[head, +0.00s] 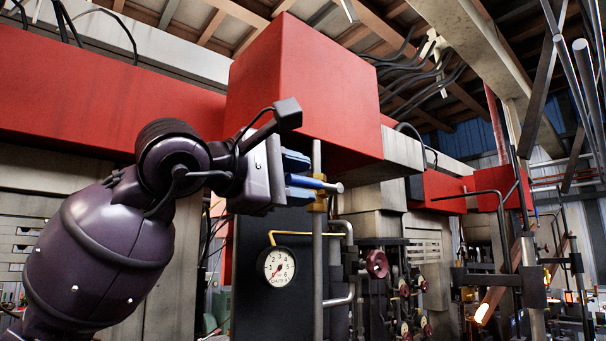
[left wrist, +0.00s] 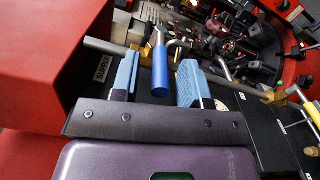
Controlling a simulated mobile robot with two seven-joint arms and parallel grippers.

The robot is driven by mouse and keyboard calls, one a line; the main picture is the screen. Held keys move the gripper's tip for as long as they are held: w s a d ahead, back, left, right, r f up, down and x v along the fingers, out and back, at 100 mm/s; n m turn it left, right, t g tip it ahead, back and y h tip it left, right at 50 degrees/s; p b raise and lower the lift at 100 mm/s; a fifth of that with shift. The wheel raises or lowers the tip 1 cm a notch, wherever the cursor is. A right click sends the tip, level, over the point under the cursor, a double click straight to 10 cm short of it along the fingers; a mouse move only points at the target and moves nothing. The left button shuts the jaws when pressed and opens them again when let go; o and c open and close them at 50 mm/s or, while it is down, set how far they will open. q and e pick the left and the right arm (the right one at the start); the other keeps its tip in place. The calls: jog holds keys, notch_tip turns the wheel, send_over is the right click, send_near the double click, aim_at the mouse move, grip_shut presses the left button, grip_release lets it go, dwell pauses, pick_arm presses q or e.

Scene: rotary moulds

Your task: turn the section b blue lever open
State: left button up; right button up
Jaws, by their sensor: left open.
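The blue lever (head: 306,182) sits on a brass valve fitting (head: 320,203) on a vertical grey pipe, in front of the dark panel. In the left wrist view the lever (left wrist: 160,72) is a blue cylinder, end towards me. My left gripper (left wrist: 157,80) is open, with one light-blue finger pad on each side of the lever and visible gaps to both. In the head view my left gripper (head: 297,173) reaches the lever from the left; its lower finger is hard to tell from the lever. My right gripper is not in view.
A red box-shaped housing (head: 300,85) hangs just above my gripper. A round pressure gauge (head: 279,266) and a dark red handwheel (head: 376,263) are below. The vertical pipe (head: 317,270) stands close by.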

pick_arm(q)
jog(key=shift+w+d, duration=0.45)
jog(key=shift+w, duration=0.05)
jog(key=shift+c, duration=0.4)
grip_shut()
